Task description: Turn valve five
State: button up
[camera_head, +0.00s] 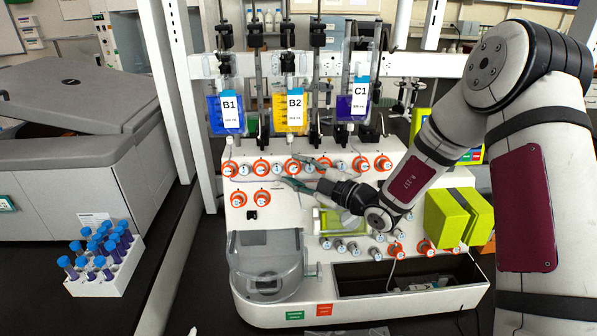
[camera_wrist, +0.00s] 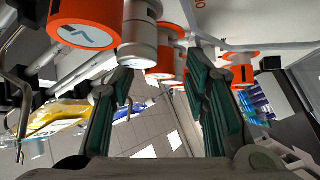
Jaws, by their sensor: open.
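The cell processor (camera_head: 268,215) has an upper row of orange and white valve knobs, with more knobs below. Their numbers are too small to read in the head view, so I cannot tell which is valve five. My gripper (camera_head: 302,173) is open in front of the upper row, below bag B2, and hides part of that row. In the wrist view my gripper (camera_wrist: 163,100) has its two green-padded fingers apart with nothing held between them. A white knob (camera_wrist: 138,35) is close by the left finger, and an orange knob (camera_wrist: 85,22) is at the upper left.
Bags B1 (camera_head: 228,113), B2 (camera_head: 291,112) and C1 (camera_head: 355,109) hang above the upper row. A green-yellow box (camera_head: 452,217) stands at the right below my arm. A rack of blue-capped tubes (camera_head: 100,287) is at the lower left.

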grip_shut()
jog(key=shift+r+n+g, duration=0.2)
jog(key=shift+n+g, duration=0.4)
jog(key=shift+n, duration=0.1)
jog(key=shift+n+g+h, duration=0.4)
jog(key=shift+n+g, duration=0.3)
jog(key=shift+n, duration=0.1)
grip_release()
jog(key=shift+d, duration=0.1)
jog(key=v, duration=1.2)
